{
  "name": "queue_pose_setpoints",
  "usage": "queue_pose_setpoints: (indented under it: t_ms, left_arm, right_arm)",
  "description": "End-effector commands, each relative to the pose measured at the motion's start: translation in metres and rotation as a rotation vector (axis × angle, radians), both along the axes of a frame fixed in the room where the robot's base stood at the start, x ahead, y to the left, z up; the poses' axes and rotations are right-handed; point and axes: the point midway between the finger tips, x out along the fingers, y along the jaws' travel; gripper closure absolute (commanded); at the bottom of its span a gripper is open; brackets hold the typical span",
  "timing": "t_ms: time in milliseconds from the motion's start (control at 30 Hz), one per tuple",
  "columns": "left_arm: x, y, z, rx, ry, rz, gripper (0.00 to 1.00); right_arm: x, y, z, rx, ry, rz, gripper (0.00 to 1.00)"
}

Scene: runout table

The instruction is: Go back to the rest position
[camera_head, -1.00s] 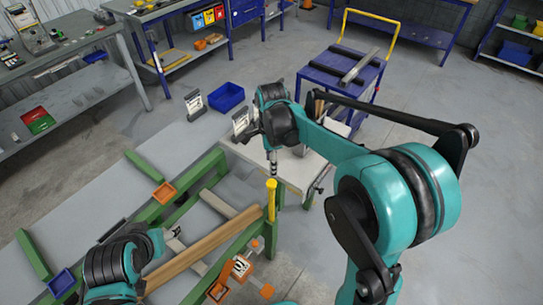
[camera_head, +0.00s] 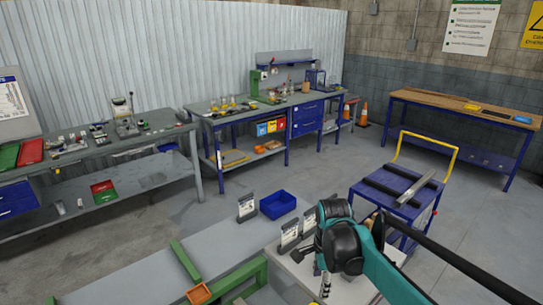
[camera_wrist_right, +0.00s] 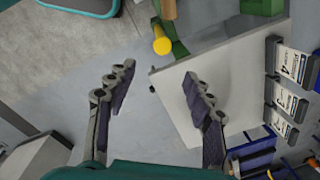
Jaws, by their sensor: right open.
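My right gripper (camera_wrist_right: 158,88) is open and empty in the right wrist view, its two fingers wide apart. The pale tabletop (camera_wrist_right: 222,62) and the yellow end of a bar (camera_wrist_right: 162,46) show beyond the fingers, with nothing between the pads. In the head view my right arm comes in from the lower right, and its wrist hangs over the pale tabletop (camera_head: 350,289) beside the label cards (camera_head: 290,233). The right fingertips are hard to make out there. My left arm and gripper are out of view.
A blue bin (camera_head: 278,204) and another label card (camera_head: 246,207) stand behind the tabletop. A blue cart (camera_head: 410,208) with dark bars is close to my right arm. A green rail (camera_head: 185,260) and orange bin (camera_head: 199,293) lie at lower left. Open floor lies beyond.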

Motion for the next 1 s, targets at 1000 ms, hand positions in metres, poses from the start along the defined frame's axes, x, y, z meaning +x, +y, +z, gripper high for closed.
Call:
queue_pose_setpoints:
  t_ms: [1000]
  left_arm:
    - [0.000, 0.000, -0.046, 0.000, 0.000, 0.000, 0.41]
  right_arm:
    - [-0.158, -0.024, -0.049, -0.519, -0.448, 1.465, 0.48]
